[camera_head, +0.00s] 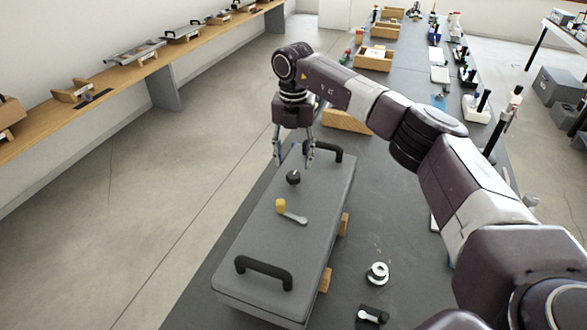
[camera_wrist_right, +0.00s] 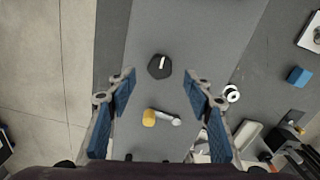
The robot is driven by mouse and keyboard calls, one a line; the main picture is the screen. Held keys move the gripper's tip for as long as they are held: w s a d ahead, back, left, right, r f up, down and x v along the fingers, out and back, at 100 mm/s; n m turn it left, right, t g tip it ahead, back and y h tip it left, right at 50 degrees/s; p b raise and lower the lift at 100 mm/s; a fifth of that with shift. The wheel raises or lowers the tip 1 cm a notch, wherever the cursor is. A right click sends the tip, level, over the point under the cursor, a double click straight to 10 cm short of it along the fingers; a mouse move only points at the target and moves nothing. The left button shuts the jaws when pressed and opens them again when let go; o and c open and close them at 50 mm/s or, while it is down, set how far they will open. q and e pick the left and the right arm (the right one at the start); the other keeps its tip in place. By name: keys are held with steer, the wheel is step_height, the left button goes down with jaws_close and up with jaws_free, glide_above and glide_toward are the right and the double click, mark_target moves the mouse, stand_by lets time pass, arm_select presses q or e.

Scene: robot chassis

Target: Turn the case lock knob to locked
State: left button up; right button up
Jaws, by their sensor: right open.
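A grey case (camera_head: 250,245) lies on the dark bench, with a black knob (camera_head: 293,177) on its top. The knob (camera_wrist_right: 159,67) also shows in the right wrist view, with a white pointer line running roughly up and down the picture. My right gripper (camera_head: 293,162) points down above the case near the knob, fingers apart and empty. In the wrist view the knob is a little beyond the fingertips (camera_wrist_right: 159,78), centred between them and apart from both. Any lock markings are too small to read. My left gripper is not in view.
A grey lever with a yellow end (camera_head: 281,205) sits near the knob on the case. Black handles stand at the near end (camera_head: 264,270) and far end (camera_head: 325,151). A white ring-shaped part (camera_head: 377,273) lies on the bench to the right.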

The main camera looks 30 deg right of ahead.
mark_target(293, 175)
step_height(293, 175, up, 7)
stand_by(0.3)
stand_by(0.5)
